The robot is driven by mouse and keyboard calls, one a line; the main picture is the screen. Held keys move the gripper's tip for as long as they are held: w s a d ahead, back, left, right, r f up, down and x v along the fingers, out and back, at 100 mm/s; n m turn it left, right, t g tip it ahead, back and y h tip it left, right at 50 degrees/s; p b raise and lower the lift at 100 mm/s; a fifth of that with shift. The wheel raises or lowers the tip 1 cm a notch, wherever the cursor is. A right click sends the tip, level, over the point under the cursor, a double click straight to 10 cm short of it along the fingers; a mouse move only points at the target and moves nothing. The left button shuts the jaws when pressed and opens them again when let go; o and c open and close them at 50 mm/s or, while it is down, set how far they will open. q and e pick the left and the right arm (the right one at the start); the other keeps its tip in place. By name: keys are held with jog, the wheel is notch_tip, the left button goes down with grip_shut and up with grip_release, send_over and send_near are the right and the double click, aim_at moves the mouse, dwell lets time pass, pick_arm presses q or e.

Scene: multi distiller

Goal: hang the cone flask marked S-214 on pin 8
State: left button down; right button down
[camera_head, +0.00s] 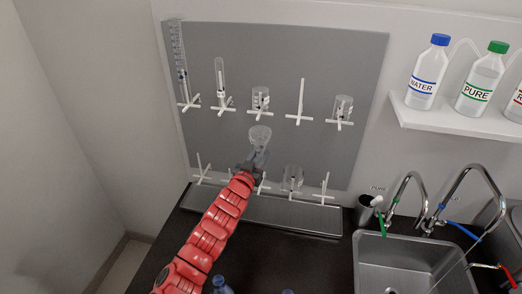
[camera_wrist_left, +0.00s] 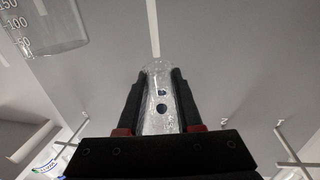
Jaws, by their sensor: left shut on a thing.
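A clear glass flask (camera_head: 260,136) is held by my left gripper (camera_head: 252,162) in front of the grey pegboard, between its upper and lower rows of pins. The flask also shows in the left wrist view (camera_wrist_left: 158,85), between the two black fingers of the left gripper (camera_wrist_left: 158,100), which are shut on it. Its S-214 mark cannot be read. A lower-row pin (camera_head: 262,183) shows partly behind my gripper. Pin numbers are too small to read, so I cannot tell which pin is 8. My right gripper is not in view.
The pegboard (camera_head: 285,55) carries glassware on several upper pins; one upper pin (camera_head: 300,105) is bare. A beaker (camera_head: 292,178) hangs on the lower row, right of my gripper. A drip tray (camera_head: 290,213) lies below. A sink (camera_head: 410,262) with taps is at the right.

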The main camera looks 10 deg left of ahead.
pick_arm(q)
jog(key=shift+f, duration=0.1)
jog(key=shift+b, duration=1.8)
dwell(0.9)
jog(key=shift+s+b, duration=0.2)
jog(key=shift+b, duration=0.2)
jog(key=shift+s+b, duration=0.2)
jog(key=shift+b, duration=0.1)
